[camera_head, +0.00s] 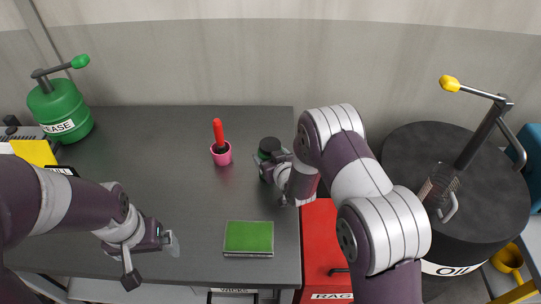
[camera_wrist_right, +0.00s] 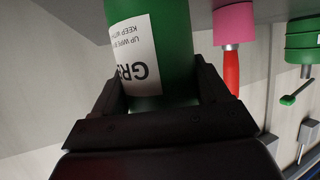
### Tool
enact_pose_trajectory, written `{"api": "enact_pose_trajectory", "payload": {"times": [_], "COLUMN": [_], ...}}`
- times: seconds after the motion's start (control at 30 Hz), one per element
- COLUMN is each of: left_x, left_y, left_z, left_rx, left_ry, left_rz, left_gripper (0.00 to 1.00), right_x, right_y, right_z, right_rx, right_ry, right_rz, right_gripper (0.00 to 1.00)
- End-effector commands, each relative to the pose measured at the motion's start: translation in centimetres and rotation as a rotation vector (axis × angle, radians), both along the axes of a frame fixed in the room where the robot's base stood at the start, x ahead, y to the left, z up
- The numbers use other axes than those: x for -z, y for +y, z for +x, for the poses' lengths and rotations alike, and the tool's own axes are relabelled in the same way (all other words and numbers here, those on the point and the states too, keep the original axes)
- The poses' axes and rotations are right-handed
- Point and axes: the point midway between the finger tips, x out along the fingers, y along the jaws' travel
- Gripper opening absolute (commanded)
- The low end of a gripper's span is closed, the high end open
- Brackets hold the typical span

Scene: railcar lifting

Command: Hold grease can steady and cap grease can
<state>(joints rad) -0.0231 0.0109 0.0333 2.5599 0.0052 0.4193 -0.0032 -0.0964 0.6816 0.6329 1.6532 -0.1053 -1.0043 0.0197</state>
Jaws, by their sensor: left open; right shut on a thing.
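The small green grease can (camera_head: 263,156) stands at the back right of the dark bench, its top dark. I cannot tell whether that dark top is a cap or an opening. My right gripper (camera_head: 272,168) is shut on the can's side. In the right wrist view the can (camera_wrist_right: 180,50) sits between the two dark fingers, with a white label reading upside down, and its far end is out of frame. My left gripper (camera_head: 152,258) is open and empty over the front left of the bench, well apart from the can. No separate cap is clearly seen.
A pink cup (camera_head: 221,158) with a red-handled tool stands left of the can. A green pad (camera_head: 248,237) lies at the bench front. A large green grease pump (camera_head: 60,107) stands at far left. A red rag bin (camera_head: 319,245) and black oil drum (camera_head: 425,150) are right. The bench middle is clear.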

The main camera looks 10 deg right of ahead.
Motion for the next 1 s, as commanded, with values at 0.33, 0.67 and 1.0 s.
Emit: {"api": "enact_pose_trajectory", "payload": {"times": [0.33,0.67,1.0], "left_x": [0.4,0.1,1.1], "left_y": [0.0,0.0,0.0], "left_z": [0.0,0.0,0.0], "left_rx": [0.000,0.000,0.000], "left_ry": [0.000,0.000,0.000], "left_rz": [0.000,0.000,0.000], "left_gripper": [1.00,1.00,1.00], "right_x": [0.3,-0.2,-3.0], "right_y": [0.0,-0.1,-1.4], "right_z": [0.0,-0.5,-7.1], "right_rx": [0.000,0.000,0.000], "right_ry": [0.001,0.000,0.000], "right_rz": [0.000,0.000,0.001], "right_gripper": [1.00,1.00,1.00]}}
